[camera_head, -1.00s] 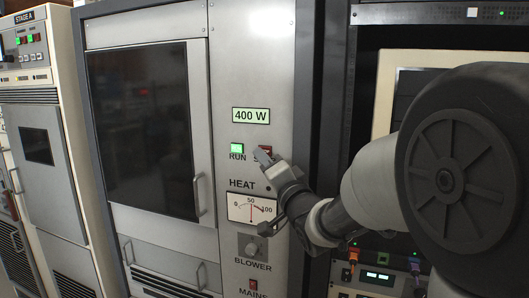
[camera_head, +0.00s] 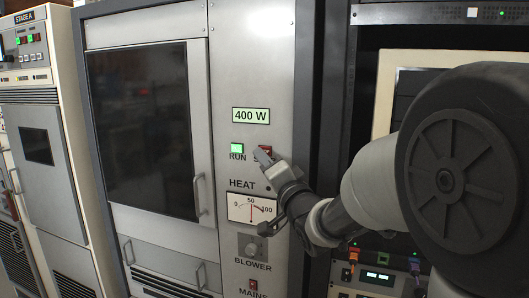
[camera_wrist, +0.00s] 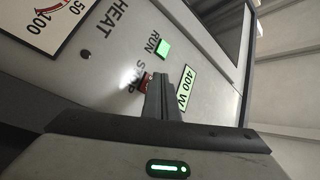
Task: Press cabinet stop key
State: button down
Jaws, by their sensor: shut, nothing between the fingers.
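The red STOP key (camera_head: 265,149) is on the grey cabinet panel, right of the lit green RUN key (camera_head: 237,148). My gripper (camera_head: 263,158) is shut and empty, its tips at the lower edge of the STOP key and partly covering its label. In the wrist view the closed fingers (camera_wrist: 160,82) lie over the panel beside the red STOP key (camera_wrist: 145,84), hiding part of it. I cannot tell whether the tips touch the key. The green RUN key (camera_wrist: 163,49) is clear of the fingers.
A 400 W display (camera_head: 251,115) sits above the keys. A HEAT gauge (camera_head: 251,208) and a BLOWER knob (camera_head: 251,246) are below. A door handle (camera_head: 198,195) stands out to the left. An open rack with coloured connectors (camera_head: 354,254) is at right.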

jog(key=shift+w+d, duration=0.1)
jog(key=shift+w, duration=0.05)
jog(key=shift+w+b, duration=0.3)
jog(key=shift+w+d, duration=0.2)
jog(key=shift+w, duration=0.1)
dwell(0.8)
jog(key=shift+s, duration=0.1)
jog(key=shift+s+a+b, duration=0.25)
jog(key=shift+s+b, duration=0.35)
jog(key=shift+s, duration=0.05)
jog(key=shift+s+a+b, duration=0.3)
jog(key=shift+s+b, duration=0.05)
jog(key=shift+s, duration=0.45)
jog(key=shift+s+a+b, duration=0.3)
jog(key=shift+s, duration=0.45)
jog(key=shift+s+a+b, duration=0.3)
jog(key=shift+s+b, duration=0.05)
jog(key=shift+s, duration=0.45)
